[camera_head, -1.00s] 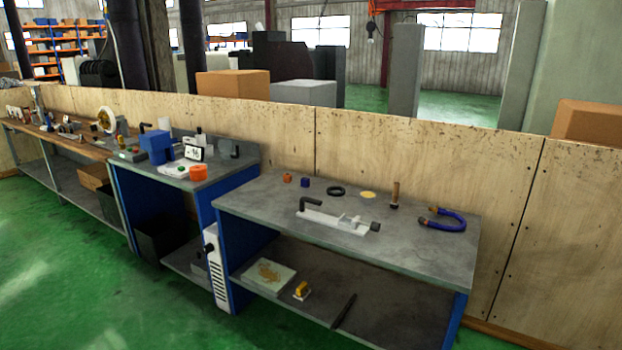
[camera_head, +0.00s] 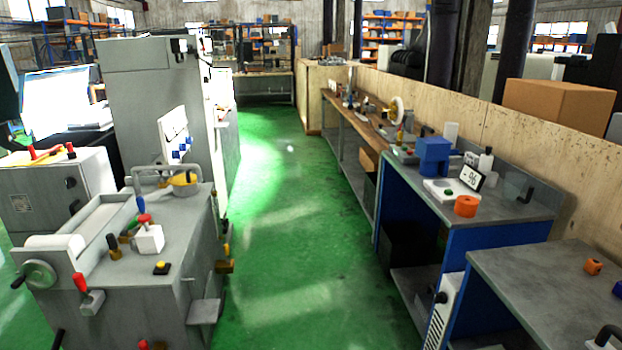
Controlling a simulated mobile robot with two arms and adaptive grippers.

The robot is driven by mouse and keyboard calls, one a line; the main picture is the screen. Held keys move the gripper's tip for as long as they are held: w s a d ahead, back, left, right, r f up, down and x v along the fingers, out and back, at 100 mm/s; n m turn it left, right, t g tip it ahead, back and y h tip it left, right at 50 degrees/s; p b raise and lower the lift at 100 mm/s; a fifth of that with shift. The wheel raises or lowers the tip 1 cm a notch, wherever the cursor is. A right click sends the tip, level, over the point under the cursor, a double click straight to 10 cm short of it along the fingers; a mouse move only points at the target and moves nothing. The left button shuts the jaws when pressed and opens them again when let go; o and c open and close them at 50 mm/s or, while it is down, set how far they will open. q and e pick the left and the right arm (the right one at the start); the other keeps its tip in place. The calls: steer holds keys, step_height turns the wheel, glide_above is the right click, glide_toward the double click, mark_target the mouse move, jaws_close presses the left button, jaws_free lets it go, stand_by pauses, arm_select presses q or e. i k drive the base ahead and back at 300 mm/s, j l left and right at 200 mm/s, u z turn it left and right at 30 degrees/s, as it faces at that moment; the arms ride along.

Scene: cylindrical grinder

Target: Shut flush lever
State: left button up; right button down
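The grey cylindrical grinder (camera_head: 185,240) stands at the left of the head view. It carries several small controls, and I cannot tell which one is the flush lever. A red-handled lever (camera_head: 80,283) tilts up from a small block on its front face. A white block with a red knob (camera_head: 149,238) sits on its top. Brass fittings (camera_head: 127,238) with dark and green handles stand beside that block. Red handles (camera_head: 47,153) lie on top of the grey cabinet at the far left. Neither of my grippers is in view.
A green floor aisle (camera_head: 285,240) runs clear between the grinder and the benches at the right. A handwheel (camera_head: 38,274) sticks out at the grinder's left. A blue-framed bench (camera_head: 470,208) and a nearer grey bench (camera_head: 540,275) stand along the plywood wall.

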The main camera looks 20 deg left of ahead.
mark_target(133, 223)
steer(key=i+j+u, duration=0.15)
steer(key=u, duration=0.3)
steer(key=i+u, duration=0.25)
steer(key=u, duration=0.15)
steer(key=i+u, duration=0.25)
steer(key=u, duration=0.2)
steer(key=i+l+u, duration=0.1)
steer(key=u, duration=0.35)
steer(key=i+u, duration=0.15)
steer(key=u, duration=0.3)
steer(key=i+l+u, duration=0.2)
steer(key=l+u, duration=0.2)
steer(key=l, duration=0.2)
steer(key=i+l+u, duration=0.2)
steer(key=l+u, duration=0.2)
steer(key=l, duration=0.25)
steer(key=i+l, duration=0.1)
steer(key=l, duration=0.35)
steer(key=i+l, duration=0.1)
steer(key=l, duration=0.3)
steer(key=i+l, duration=0.1)
steer(key=l, duration=0.35)
steer(key=i+l+u, duration=0.1)
steer(key=l, duration=0.3)
